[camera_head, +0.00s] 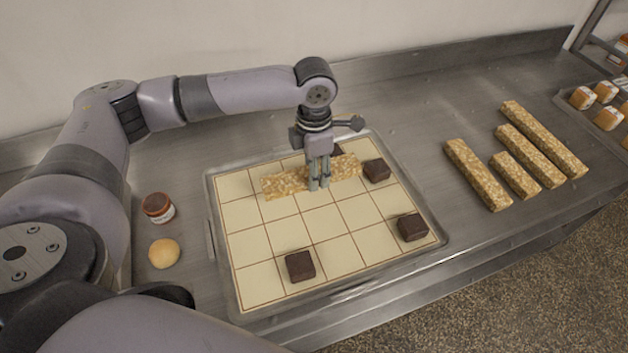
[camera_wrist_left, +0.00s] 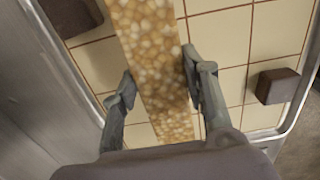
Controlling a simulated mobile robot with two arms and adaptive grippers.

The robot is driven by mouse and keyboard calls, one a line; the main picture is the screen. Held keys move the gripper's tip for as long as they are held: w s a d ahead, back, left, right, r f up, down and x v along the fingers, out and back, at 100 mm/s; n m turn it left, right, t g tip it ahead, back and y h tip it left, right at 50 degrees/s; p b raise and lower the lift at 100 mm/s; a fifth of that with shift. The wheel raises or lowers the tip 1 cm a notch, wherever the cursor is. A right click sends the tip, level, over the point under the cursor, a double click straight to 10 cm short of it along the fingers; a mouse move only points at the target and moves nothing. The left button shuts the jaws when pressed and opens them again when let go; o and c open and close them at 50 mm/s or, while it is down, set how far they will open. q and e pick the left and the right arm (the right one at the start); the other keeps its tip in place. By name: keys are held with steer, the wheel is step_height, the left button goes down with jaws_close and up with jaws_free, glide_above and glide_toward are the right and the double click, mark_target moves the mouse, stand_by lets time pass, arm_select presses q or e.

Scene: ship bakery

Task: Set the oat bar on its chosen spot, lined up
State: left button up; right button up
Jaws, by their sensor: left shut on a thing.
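My left gripper (camera_head: 318,186) is shut on an oat bar (camera_head: 285,183), with its fingers on the bar's two long sides near the middle. The bar lies across the upper part of a cream tray marked in squares (camera_head: 262,284). I cannot tell whether the bar touches the tray. In the left wrist view the oat bar (camera_wrist_left: 150,60) runs between the two fingers of the gripper (camera_wrist_left: 160,90). Dark brown blocks stand on the tray: one at the front (camera_head: 300,265), one at the right (camera_head: 412,227), one at the upper right (camera_head: 377,170), and one partly hidden behind the bar (camera_head: 337,151). My right gripper is not in view.
Several more oat bars (camera_head: 477,174) lie on the steel counter at the right. A small jar (camera_head: 158,207) and a round bun (camera_head: 164,253) stand left of the tray. A rack with small orange-topped pieces (camera_head: 608,118) is at the far right. Counter between tray and bars is clear.

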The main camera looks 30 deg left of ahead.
mark_target(314, 193)
arm_select(q)
steer(key=shift+f, duration=2.4)
steer(key=shift+f, duration=0.1)
steer(key=o, duration=1.3)
step_height(314, 193, up, 12)
steer(key=shift+r, duration=0.15)
